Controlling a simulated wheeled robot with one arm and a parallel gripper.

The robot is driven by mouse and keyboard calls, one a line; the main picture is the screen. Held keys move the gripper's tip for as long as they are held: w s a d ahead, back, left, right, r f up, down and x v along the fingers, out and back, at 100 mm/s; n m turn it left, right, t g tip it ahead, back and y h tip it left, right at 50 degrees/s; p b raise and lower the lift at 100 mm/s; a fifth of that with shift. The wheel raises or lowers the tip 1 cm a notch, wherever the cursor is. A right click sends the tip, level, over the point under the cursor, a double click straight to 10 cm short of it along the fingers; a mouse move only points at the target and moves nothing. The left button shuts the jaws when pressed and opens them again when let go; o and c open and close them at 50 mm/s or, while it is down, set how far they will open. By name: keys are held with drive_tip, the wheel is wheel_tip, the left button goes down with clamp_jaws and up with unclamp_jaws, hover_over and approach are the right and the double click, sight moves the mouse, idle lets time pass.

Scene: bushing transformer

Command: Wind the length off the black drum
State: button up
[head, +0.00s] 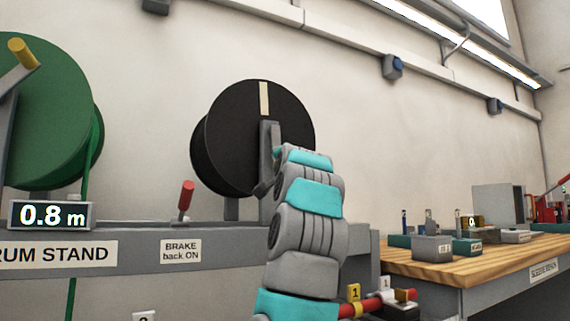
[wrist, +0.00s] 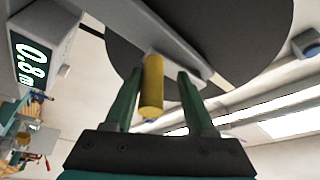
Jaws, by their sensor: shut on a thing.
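The black drum (head: 235,130) stands upright on the grey drum stand (head: 140,240), with a pale stripe near the top of its face. It also fills the top of the wrist view (wrist: 235,20). A grey crank arm (wrist: 165,30) crosses its face and carries a yellow handle (wrist: 152,88). My gripper (wrist: 158,78) is shut on this handle, which stands between its green fingers. In the head view my arm hides the handle and the fingers. The length display (head: 50,215) reads 0.8 m.
A green drum (head: 45,110) with its own yellow handle (head: 20,53) is at the left. A red brake lever (head: 186,198) rises above the label "BRAKE back ON" (head: 181,251). A wooden bench (head: 470,262) with several small items is at the right.

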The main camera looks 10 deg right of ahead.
drive_tip(key=shift+o, duration=1.4)
drive_tip(key=shift+f, duration=0.1)
drive_tip(key=shift+d, duration=0.15)
drive_tip(key=shift+s+f, duration=0.1)
drive_tip(key=shift+s, duration=0.5)
drive_tip(key=b+v, duration=0.2)
drive_tip(key=v, duration=0.4)
drive_tip(key=shift+s+b, duration=0.3)
